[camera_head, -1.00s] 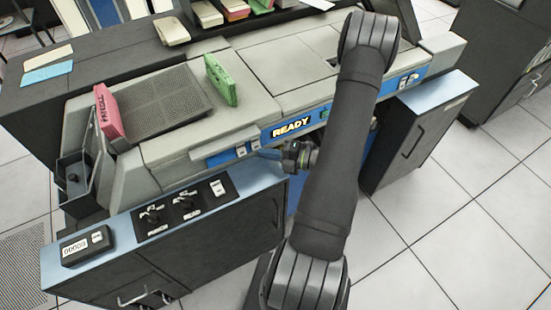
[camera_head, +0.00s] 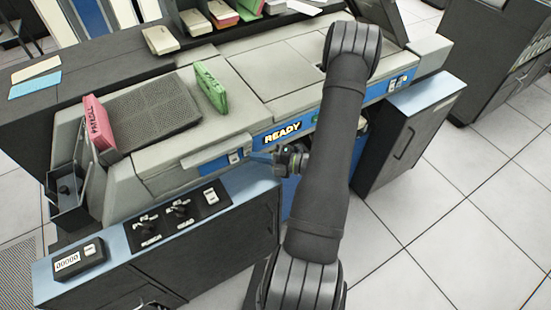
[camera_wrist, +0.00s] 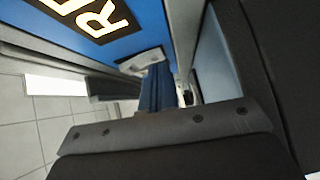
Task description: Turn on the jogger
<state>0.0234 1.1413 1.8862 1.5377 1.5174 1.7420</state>
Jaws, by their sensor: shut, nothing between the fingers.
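The punch-card machine (camera_head: 270,95) has a blue front panel with a lit READY sign (camera_head: 283,132). A small white switch (camera_head: 236,156) sits on that panel, left of the sign; a pale switch plate (camera_wrist: 143,61) shows in the wrist view. My gripper (camera_head: 264,157) is shut and empty, just right of the switch and below the sign. I cannot tell if it touches the panel. No part is readably marked as a jogger.
A pink PAYROLL card block (camera_head: 97,122) and a green card block (camera_head: 210,88) stand beside a dark perforated plate (camera_head: 150,112). A counter box (camera_head: 80,258) sits on the ledge's left end. A dark cabinet (camera_head: 405,140) stands at right. Floor at right is clear.

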